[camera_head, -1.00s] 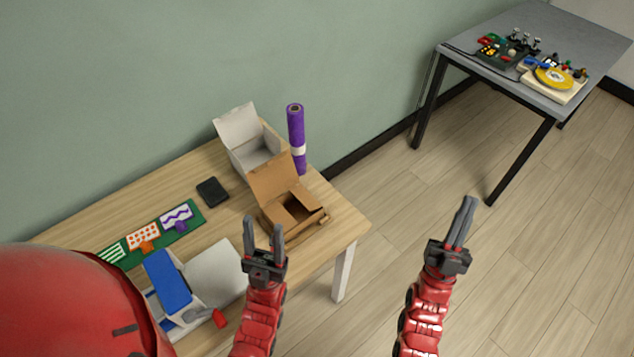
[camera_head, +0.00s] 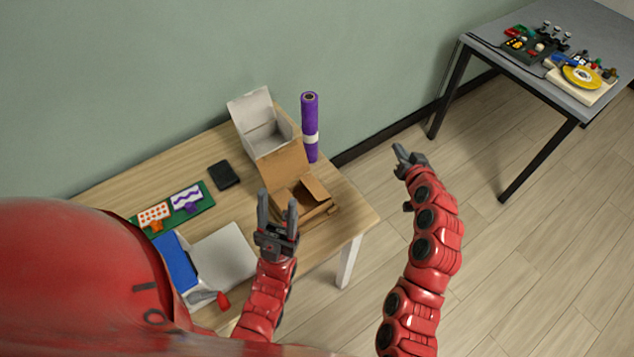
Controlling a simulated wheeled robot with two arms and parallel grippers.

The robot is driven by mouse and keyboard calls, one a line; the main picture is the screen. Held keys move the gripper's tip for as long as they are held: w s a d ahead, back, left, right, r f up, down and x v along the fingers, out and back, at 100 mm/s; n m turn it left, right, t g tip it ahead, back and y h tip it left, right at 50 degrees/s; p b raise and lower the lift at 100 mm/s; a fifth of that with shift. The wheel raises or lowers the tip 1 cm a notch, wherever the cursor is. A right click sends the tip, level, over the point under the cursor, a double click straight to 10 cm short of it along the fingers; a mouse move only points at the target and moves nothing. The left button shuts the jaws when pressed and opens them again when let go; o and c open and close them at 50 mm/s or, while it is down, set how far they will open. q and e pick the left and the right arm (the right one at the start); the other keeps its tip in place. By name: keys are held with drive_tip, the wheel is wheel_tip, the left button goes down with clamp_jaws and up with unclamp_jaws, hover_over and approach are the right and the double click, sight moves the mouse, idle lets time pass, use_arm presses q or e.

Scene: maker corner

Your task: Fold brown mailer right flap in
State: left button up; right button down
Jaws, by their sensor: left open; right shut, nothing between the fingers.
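The brown mailer (camera_head: 313,209) stands open on the wooden table near its right end. Its tall back lid (camera_head: 280,170) is raised, and a flap (camera_head: 315,188) stands up at its right side. My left gripper (camera_head: 277,205) is open and empty, in front of the mailer's left side in the picture, and hides part of it. My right gripper (camera_head: 401,152) is shut and empty, to the right of the mailer and apart from it, beyond the table's right edge.
A white open box (camera_head: 262,135) stands behind the mailer, with a purple roll (camera_head: 310,130) beside it. A black flat item (camera_head: 223,175), a green mat (camera_head: 190,222) with cards, and a white and blue item (camera_head: 178,262) lie to the left. A grey table (camera_head: 480,60) stands far right.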

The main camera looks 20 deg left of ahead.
drive_tip(key=s+a+n+g+y, duration=0.3)
drive_tip(key=s+a+g, duration=0.15)
drive_tip(key=a, duration=0.25)
drive_tip(key=n+g+p, duration=0.4)
drive_tip(key=g+p, duration=0.1)
hover_over(307, 185)
drive_tip(key=d, duration=0.5)
drive_tip(key=f, duration=0.4)
drive_tip(key=shift+a+y, duration=0.25)
drive_tip(key=shift+y, duration=0.15)
drive_tip(key=f, duration=0.1)
drive_tip(key=f+p, duration=0.1)
drive_tip(key=a+f, duration=0.1)
drive_tip(key=shift+s+p, duration=0.35)
drive_tip(key=shift+s+a+f, duration=0.15)
drive_tip(key=shift+a+f, duration=0.05)
drive_tip(key=shift+f, duration=0.45)
